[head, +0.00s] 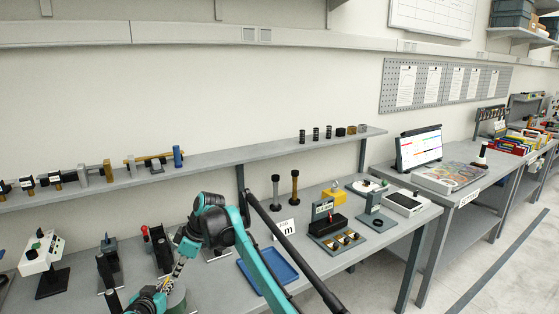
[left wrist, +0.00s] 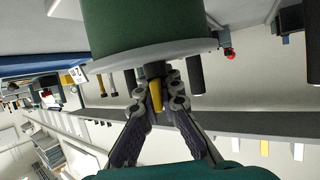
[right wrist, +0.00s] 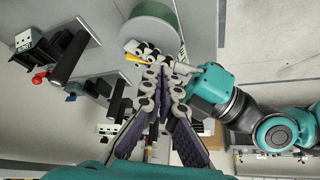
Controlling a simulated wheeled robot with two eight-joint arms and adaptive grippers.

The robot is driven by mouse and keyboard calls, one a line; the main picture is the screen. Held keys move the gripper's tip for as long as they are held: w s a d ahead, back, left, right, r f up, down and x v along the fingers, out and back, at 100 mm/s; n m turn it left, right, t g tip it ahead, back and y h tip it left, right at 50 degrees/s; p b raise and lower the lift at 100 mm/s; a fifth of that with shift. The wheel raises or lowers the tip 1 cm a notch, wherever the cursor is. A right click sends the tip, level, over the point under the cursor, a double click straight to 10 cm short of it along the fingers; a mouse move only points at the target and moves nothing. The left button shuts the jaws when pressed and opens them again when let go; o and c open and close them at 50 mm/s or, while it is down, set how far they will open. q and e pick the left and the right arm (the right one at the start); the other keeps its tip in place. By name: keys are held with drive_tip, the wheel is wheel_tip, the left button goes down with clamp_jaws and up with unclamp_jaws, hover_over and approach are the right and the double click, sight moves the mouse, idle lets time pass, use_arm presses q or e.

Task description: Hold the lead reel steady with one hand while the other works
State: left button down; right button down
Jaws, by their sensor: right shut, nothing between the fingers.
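The lead reel (left wrist: 145,30) is a green drum with a pale grey flange, large at the top of the left wrist view. It also shows in the right wrist view (right wrist: 153,38). My left gripper (left wrist: 166,84) has its fingers closed on a dark stub at the reel's flange, with a yellow piece between them. In the head view the reel (head: 178,299) is mostly hidden at the bottom edge by my grippers. My right gripper (right wrist: 166,70) is shut and empty, its fingertips close to the reel and my left gripper.
Upright black-handled fixtures (head: 108,262) stand left of the reel. A blue tray (head: 268,268) and a black block with brass parts (head: 338,228) lie to the right. A grey shelf (head: 230,155) runs along the wall behind.

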drive_tip(key=shift+f, duration=2.9)
drive_tip(key=shift+w+a, duration=0.25)
drive_tip(key=shift+a, duration=0.3)
drive_tip(key=shift+w+d, duration=0.1)
drive_tip(key=shift+w, duration=0.2)
drive_tip(key=shift+w, duration=0.35)
drive_tip(key=shift+w, duration=0.75)
drive_tip(key=shift+w, duration=0.2)
drive_tip(key=shift+w+d, duration=0.15)
drive_tip(key=shift+d, duration=0.1)
